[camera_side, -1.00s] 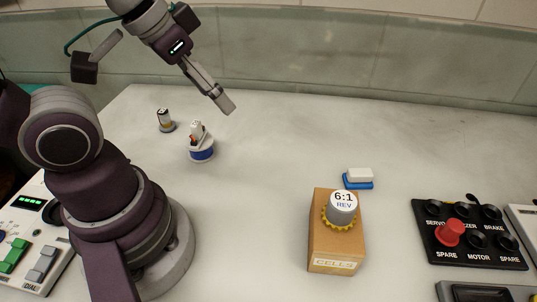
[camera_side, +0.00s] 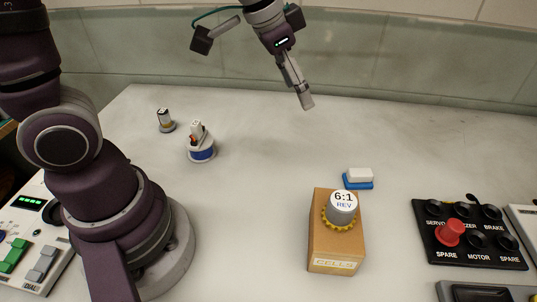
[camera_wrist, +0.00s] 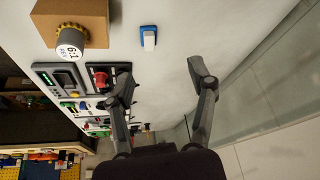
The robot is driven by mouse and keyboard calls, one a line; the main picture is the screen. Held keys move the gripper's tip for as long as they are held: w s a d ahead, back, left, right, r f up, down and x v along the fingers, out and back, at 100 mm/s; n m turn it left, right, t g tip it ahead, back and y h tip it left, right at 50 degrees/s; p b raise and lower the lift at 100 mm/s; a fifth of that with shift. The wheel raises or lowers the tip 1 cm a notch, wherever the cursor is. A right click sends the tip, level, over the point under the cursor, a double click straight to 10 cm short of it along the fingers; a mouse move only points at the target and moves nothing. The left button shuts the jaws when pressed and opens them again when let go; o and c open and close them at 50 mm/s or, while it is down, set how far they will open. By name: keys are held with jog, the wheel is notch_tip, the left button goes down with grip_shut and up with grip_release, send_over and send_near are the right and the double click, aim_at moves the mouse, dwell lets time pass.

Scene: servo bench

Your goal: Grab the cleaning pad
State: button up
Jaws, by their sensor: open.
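The cleaning pad (camera_side: 359,178) is a small white block on a blue base, lying on the bench behind the cardboard box. It also shows in the wrist view (camera_wrist: 148,39), near the top centre, ahead of the fingers and apart from them. My gripper (camera_side: 307,102) is in the air, up and to the left of the pad in the side view. In the wrist view my gripper (camera_wrist: 160,78) has its two fingers spread wide with nothing between them.
A cardboard box (camera_side: 325,235) carries a grey motor (camera_side: 342,212) with a yellow gear, close in front of the pad. A black control panel (camera_side: 470,245) with a red button is at right. Two small parts stand at the back left. The middle bench is clear.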

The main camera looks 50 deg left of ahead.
aim_at(351, 172)
jog(key=w+d+f+m, duration=0.1)
jog(key=w+d+f, duration=0.1)
jog(key=f, duration=0.4)
jog(key=w+d+f+m+h, duration=0.1)
jog(key=w+d+f, duration=0.1)
jog(key=w+f, duration=0.3)
jog(key=w+d+f+m, duration=0.1)
jog(key=w+d+f, duration=0.1)
jog(key=f, duration=0.5)
jog(key=shift+w+d+f+g, duration=0.35)
jog(key=shift+w+f+g, duration=0.05)
jog(key=shift+w, duration=0.3)
grip_shut()
